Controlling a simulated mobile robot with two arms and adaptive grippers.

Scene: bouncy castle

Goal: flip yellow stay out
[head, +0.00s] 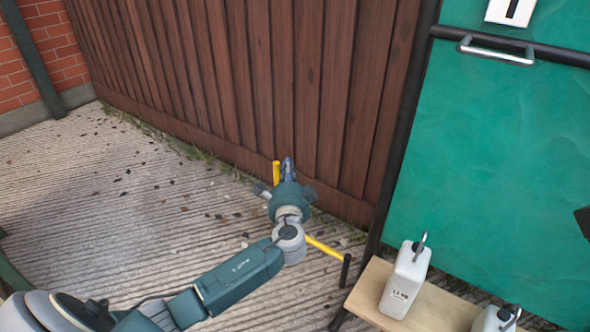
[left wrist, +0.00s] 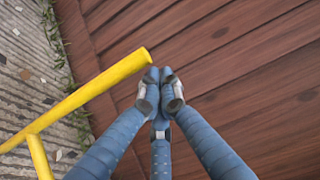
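The yellow stay (head: 322,246) shows in the head view as a bar running from behind my left gripper to a dark post at lower right. A yellow end (head: 276,173) sticks up just left of the gripper's fingers. In the left wrist view the yellow bar (left wrist: 85,93) crosses the left side, with a second yellow piece (left wrist: 39,157) branching downward. My left gripper (head: 288,165) has its blue fingertips together (left wrist: 161,74), with nothing visible between them. The bar's free end lies close beside the fingertips; contact cannot be told. My right gripper is not in view.
A brown plank fence (head: 250,80) stands close beyond the left gripper. A green panel (head: 490,170) with a metal handle (head: 497,52) stands at right. White jugs (head: 405,282) stand on a wooden bench (head: 435,308). Ridged concrete (head: 90,210) is open at left.

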